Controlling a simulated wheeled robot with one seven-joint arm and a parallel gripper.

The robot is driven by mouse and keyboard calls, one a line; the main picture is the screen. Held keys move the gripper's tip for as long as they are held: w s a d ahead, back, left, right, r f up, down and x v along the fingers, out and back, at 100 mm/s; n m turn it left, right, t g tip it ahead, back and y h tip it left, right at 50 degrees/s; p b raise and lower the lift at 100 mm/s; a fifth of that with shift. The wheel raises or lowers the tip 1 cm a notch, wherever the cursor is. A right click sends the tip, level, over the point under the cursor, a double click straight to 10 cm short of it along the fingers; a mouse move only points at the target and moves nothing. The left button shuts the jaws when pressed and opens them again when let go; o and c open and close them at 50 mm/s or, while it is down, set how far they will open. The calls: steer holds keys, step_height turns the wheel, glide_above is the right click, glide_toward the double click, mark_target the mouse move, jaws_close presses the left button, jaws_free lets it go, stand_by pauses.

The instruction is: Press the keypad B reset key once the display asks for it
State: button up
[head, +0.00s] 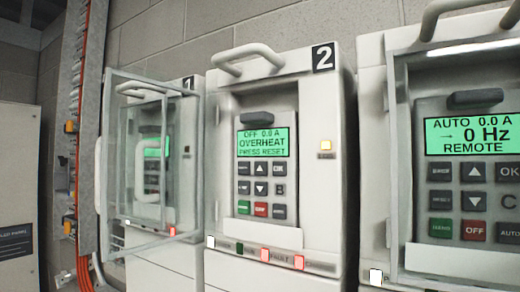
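Keypad B (262,170) sits in the recess of the drive marked 2, with the letter B on its right side. Its green display (263,142) reads OFF 0.0 A, OVERHEAT, PRESS RESET. Below it are grey arrow keys, an OK key (279,169), a green key (243,207), a red OFF key (261,209) and other grey keys. A grey key (243,188) sits left of the down arrow; its small label is not legible. No cover shows in front of keypad B. My gripper is not in view.
A clear framed panel (128,150) with a handle stands out at the left, before drive 1. Keypad C (470,175), right, shows AUTO 0.0 A, 0 Hz, REMOTE behind a framed cover. Drive 2 has a top handle (247,58) and a lit red FAULT lamp (265,254).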

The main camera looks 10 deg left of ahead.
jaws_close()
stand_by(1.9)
